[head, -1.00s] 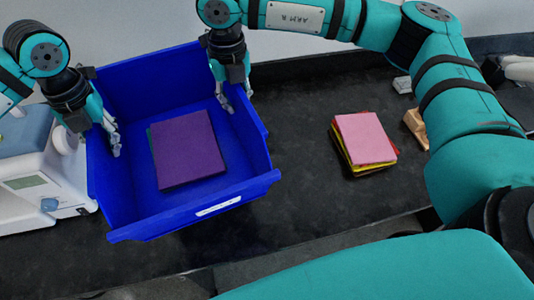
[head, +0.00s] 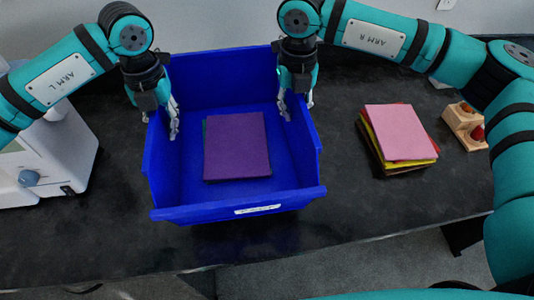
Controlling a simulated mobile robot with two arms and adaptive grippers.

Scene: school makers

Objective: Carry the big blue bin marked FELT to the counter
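The big blue bin (head: 305,196) is over the black counter (head: 345,215), with its white label (head: 257,209) facing front; the writing is too small to read. A stack of felt sheets with a purple one on top (head: 237,145) lies inside it. My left gripper (head: 160,128) is at the bin's left wall, with one finger inside and the other partly hidden. My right gripper (head: 298,113) is at the right wall, fingers on either side of it. I cannot tell whether either is clamped or whether the bin rests on the counter.
Right of the bin lies a stack of coloured felt, pink on top (head: 397,133). A small wooden holder (head: 463,126) stands further right. A white machine (head: 68,155) stands close on the left. The counter's front edge runs below the bin.

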